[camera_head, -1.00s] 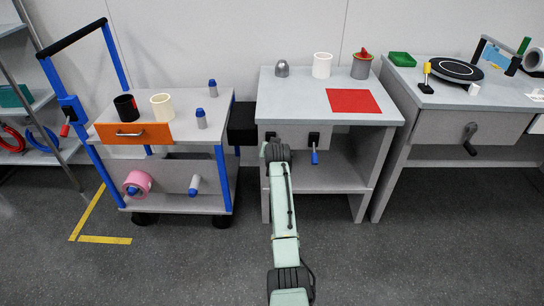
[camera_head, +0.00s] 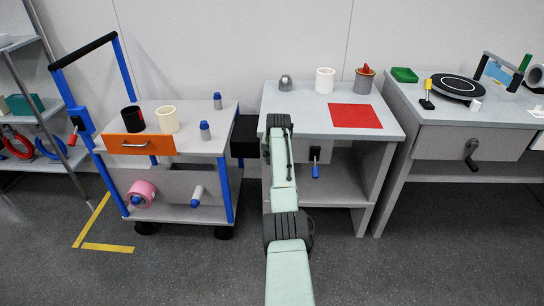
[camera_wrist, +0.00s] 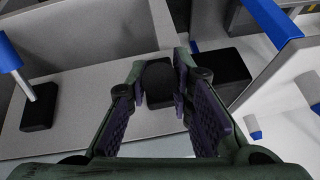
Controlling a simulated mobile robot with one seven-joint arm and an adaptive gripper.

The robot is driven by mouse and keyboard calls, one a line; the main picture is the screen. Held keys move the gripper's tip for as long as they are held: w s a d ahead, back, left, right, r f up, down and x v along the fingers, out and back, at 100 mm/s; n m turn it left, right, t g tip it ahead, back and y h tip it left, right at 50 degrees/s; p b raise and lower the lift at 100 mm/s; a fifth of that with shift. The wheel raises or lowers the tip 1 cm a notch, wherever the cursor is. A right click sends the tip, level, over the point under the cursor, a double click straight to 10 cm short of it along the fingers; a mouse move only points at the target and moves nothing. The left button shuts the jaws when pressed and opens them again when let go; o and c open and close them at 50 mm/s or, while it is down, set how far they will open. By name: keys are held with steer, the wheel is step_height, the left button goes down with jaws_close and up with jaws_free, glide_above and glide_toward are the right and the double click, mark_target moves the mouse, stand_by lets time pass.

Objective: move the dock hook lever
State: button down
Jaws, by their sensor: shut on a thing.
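My gripper (camera_wrist: 161,92) is shut in the wrist view, with its purple pads on either side of a black rounded piece (camera_wrist: 157,76). This piece appears to be the dock hook lever, on the grey front panel (camera_wrist: 95,110) of the middle table. Its far parts are hidden by the fingers. In the head view my own arm covers the gripper and this piece. A second lever with a blue grip (camera_head: 315,171) hangs from the same panel to the right; its blue end also shows at upper left in the wrist view (camera_wrist: 8,55).
A cart (camera_head: 190,150) with blue posts stands left of the middle table (camera_head: 300,110). A black block (camera_head: 244,136) lies between them, near my gripper in the wrist view (camera_wrist: 220,72). Cups and a red mat (camera_head: 355,116) are on top. Another table (camera_head: 450,110) stands right.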

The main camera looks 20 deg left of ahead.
steer(key=shift+r, duration=0.1)
steer(key=c, duration=1.4)
jaws_free()
steer(key=v, duration=1.2)
steer(key=shift+w, duration=0.1)
